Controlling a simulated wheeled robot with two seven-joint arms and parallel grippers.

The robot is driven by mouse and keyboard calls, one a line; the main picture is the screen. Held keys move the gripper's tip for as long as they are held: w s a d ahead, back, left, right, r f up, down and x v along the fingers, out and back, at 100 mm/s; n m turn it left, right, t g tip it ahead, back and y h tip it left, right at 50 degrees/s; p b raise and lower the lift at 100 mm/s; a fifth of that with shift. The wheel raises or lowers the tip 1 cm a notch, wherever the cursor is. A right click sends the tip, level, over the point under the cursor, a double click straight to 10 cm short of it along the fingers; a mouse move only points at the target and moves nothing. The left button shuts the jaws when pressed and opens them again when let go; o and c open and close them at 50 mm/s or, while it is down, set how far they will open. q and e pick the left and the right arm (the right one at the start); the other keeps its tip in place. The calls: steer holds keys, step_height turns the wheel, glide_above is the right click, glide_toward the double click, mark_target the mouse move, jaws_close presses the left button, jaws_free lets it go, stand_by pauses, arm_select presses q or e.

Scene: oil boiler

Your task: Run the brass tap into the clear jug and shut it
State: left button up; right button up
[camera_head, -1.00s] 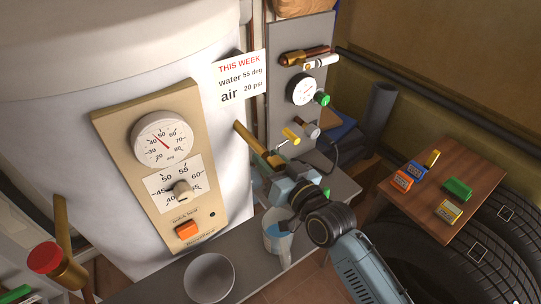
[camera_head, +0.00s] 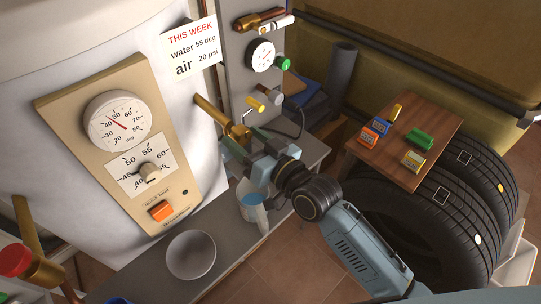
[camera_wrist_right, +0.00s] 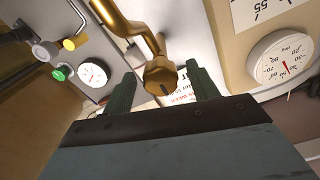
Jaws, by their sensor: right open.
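The brass tap (camera_head: 212,112) sticks out from the white boiler above the bench. In the right wrist view it has a bent brass pipe (camera_wrist_right: 130,20) and a rounded brass end piece (camera_wrist_right: 160,76). My right gripper (camera_head: 247,143) is open at the tap's outer end. In the wrist view its two green fingers (camera_wrist_right: 160,73) stand on either side of the end piece, with gaps visible. The clear jug (camera_head: 253,208) stands upright on the bench below the gripper and looks pale bluish. Its contents are unclear. My left gripper is not in view.
A grey bowl (camera_head: 191,255) sits on the bench left of the jug. A panel with a yellow-handled valve (camera_head: 256,104) and gauge (camera_head: 263,56) rises behind the tap. A wooden table (camera_head: 425,170) with small coloured boxes and stacked tyres (camera_head: 430,225) stand at right.

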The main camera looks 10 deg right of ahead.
steer(key=v, duration=0.9)
steer(key=shift+s+d, duration=0.15)
steer(key=shift+s, duration=0.05)
steer(key=w+d+f+m+g+h+b, duration=0.1)
steer(key=d+f+h, duration=0.15)
steer(key=f, duration=0.75)
steer(key=d+f+g+h, duration=0.1)
steer(key=d+f+h, duration=0.15)
steer(key=f, duration=0.75)
steer(key=s+d+f+g+h+b, duration=0.1)
steer(key=s+d+f+g, duration=0.15)
steer(key=f, duration=0.55)
steer(key=s+d+f+g+h, duration=0.15)
steer(key=s+d+f, duration=0.25)
steer(key=f, duration=0.5)
steer(key=s+d+f+g+h, duration=0.1)
steer(key=s+d+f+g, duration=0.1)
steer(key=s+f, duration=0.4)
steer(key=s+d+f+g+h+b, duration=0.1)
steer(key=s+f, duration=0.5)
steer(key=s, duration=0.8)
steer(key=s+d+f+g+h, duration=0.1)
steer(key=s+d+f+g, duration=0.2)
steer(key=s+f, duration=0.4)
steer(key=s+g, duration=0.1)
steer(key=s, duration=0.2)
steer(key=shift+d+m+g+b, duration=0.3)
